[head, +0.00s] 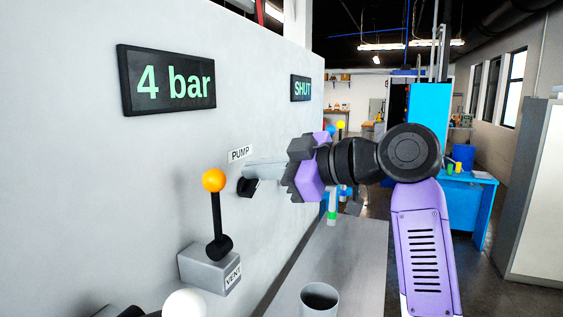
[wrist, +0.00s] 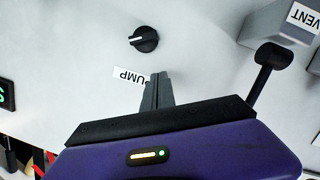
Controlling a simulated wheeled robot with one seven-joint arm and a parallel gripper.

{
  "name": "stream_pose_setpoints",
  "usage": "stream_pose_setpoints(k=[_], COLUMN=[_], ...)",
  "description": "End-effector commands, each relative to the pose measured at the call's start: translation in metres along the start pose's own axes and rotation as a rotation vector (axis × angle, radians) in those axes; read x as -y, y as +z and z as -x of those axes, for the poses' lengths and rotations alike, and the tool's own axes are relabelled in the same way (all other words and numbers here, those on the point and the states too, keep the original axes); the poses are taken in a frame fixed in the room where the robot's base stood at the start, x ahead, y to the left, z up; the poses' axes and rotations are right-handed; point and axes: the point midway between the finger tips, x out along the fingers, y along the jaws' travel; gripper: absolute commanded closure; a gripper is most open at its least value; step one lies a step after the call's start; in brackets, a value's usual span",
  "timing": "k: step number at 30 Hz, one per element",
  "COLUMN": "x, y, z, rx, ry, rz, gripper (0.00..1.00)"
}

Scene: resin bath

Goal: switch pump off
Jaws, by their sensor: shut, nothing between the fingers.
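The pump control is a round black knob (head: 247,187) on the grey wall panel, under a white PUMP label (head: 240,154). In the wrist view the knob (wrist: 143,39) shows whole, with a white pointer mark towards the picture's left. The label (wrist: 130,76) appears upside down there, partly covered by my fingers. My gripper (head: 250,171) is shut and empty, its fingertips close to the panel by the knob. In the wrist view my fingertips (wrist: 160,75) lie below the knob with a gap of wall between. I cannot tell whether they touch the wall.
A VENT valve box (head: 210,268) with an orange-balled lever (head: 214,205) stands left of the knob. Displays read 4 bar (head: 167,80) and SHUT (head: 300,88). A grey cup (head: 319,299) stands on the bench (head: 345,265) below. A white ball (head: 185,304) is nearer.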

Motion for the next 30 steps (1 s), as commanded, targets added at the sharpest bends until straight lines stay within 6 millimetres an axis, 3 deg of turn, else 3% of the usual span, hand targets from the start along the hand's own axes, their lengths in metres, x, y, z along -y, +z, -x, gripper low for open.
stream_pose_setpoints(k=[3, 12, 30], x=[0.0, 0.0, 0.002], y=[0.002, 0.036, 0.041], z=[-0.02, -0.026, -0.027], rx=[0.001, 0.001, 0.0], ry=[-0.002, 0.0, 0.006], rz=[-0.004, -0.002, 0.022], gripper=[1.0, 1.0, 1.0])
